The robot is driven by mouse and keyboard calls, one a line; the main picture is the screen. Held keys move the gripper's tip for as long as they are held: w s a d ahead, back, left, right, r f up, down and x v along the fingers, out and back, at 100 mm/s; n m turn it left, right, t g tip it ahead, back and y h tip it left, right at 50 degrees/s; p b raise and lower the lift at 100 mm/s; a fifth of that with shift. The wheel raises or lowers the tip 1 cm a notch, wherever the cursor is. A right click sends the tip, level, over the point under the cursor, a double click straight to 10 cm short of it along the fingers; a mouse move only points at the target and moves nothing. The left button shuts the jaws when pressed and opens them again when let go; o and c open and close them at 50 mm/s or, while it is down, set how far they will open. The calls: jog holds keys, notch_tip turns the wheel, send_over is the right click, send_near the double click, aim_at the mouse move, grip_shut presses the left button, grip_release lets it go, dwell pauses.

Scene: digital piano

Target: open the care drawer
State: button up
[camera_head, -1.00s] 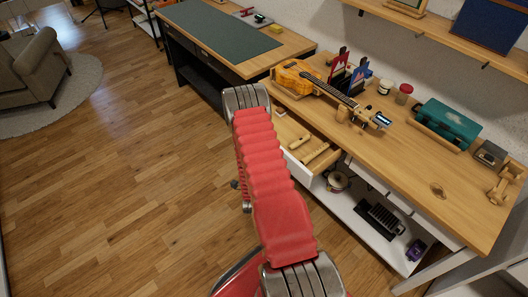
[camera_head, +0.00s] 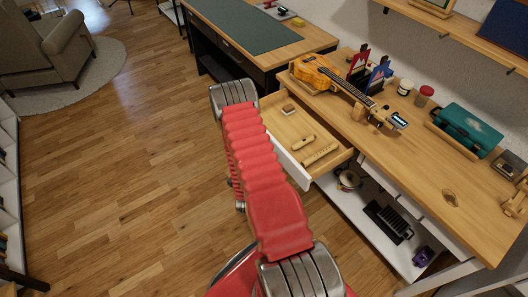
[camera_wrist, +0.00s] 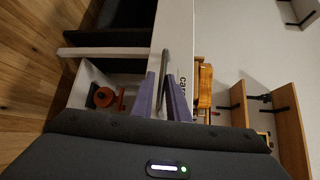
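The care drawer (camera_head: 291,130) is open in the head view, sticking out from the wooden workbench at its left end. Its wooden inside and part of its white front show. My red arm covers some of it, and my gripper is hidden there. In the wrist view, the white drawer front (camera_wrist: 184,52) carries lettering that begins "care". A grey bar handle (camera_wrist: 164,62) runs along it. My gripper (camera_wrist: 160,80) has its two purple-grey fingers on either side of the handle, closed on it.
The drawer holds a small block (camera_head: 288,109) and wooden pieces (camera_head: 320,155). On the workbench (camera_head: 430,170) are a guitar (camera_head: 318,72), jars and a teal case (camera_head: 467,127). A dark desk (camera_head: 225,60) stands behind. The wooden floor (camera_head: 130,180) at left is clear.

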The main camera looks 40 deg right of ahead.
jog(key=o, duration=0.4)
jog(key=shift+s, duration=0.1)
jog(key=v, duration=1.3)
jog(key=shift+s+a, duration=0.2)
jog(key=shift+a, duration=0.05)
dwell(0.4)
